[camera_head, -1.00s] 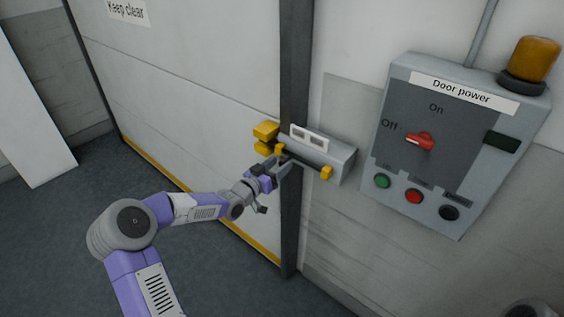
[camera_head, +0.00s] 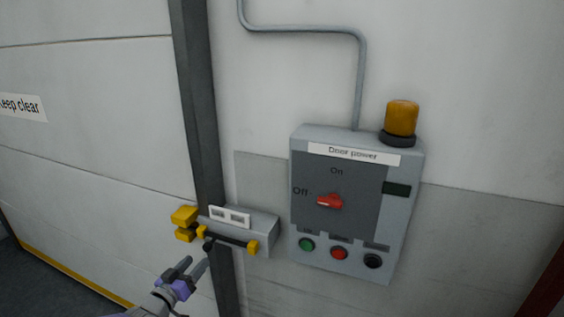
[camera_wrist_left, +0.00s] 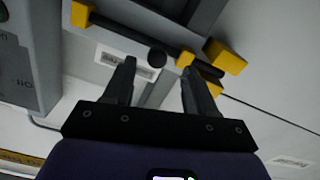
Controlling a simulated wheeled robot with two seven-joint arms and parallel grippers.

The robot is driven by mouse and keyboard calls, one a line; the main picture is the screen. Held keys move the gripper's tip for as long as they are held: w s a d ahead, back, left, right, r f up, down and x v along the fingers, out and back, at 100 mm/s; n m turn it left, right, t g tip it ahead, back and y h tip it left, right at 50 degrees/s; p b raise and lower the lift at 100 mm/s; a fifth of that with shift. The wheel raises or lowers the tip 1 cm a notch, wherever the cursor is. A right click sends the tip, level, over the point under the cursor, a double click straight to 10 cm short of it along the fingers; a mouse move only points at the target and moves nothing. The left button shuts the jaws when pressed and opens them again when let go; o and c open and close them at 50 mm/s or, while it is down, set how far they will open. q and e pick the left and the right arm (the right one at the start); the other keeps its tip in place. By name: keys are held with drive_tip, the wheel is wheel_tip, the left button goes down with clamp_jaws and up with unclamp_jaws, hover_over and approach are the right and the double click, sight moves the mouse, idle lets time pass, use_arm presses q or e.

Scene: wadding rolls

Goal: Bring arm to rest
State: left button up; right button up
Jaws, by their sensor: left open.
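My left gripper (camera_head: 194,259) comes in from the bottom left, open and empty, just below the door bolt. The bolt is a dark bar (camera_head: 230,239) with yellow end pieces on a grey housing (camera_head: 262,236) beside the door post. In the left wrist view, my open fingers (camera_wrist_left: 158,72) point at the bar (camera_wrist_left: 130,34). A round black knob (camera_wrist_left: 157,58) on it shows between the fingertips; I cannot tell whether they touch it. My right gripper is not in view.
A grey "Door power" box (camera_head: 337,240) with a red switch (camera_head: 330,200), several buttons and an amber lamp (camera_head: 402,118) is on the wall to the right. A dark post (camera_head: 197,110) edges the pale door (camera_head: 100,130). Open air lies below the box.

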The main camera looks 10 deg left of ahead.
use_arm(q)
drive_tip(key=s+d+f+n+g, duration=0.1)
drive_tip(key=s+d+f+g, duration=0.2)
drive_tip(key=d+f, duration=0.35)
drive_tip(key=s+d+f+n+g+h, duration=0.1)
drive_tip(key=s+d+f+g, duration=0.1)
drive_tip(key=d+f, duration=0.45)
drive_tip(key=s+d+f+n+g, duration=0.1)
drive_tip(key=s+d+f+g, duration=0.25)
drive_tip(key=f, duration=0.55)
drive_tip(key=s+d+f+g, duration=0.3)
drive_tip(key=s+f+g, duration=0.1)
drive_tip(key=s, duration=0.6)
drive_tip(key=s+d+f+g, duration=0.4)
drive_tip(key=s+f, duration=0.3)
drive_tip(key=s, duration=0.4)
drive_tip(key=shift+s+d+f+m+y, duration=0.15)
drive_tip(key=shift+m+y, duration=0.15)
drive_tip(key=shift+y, duration=0.1)
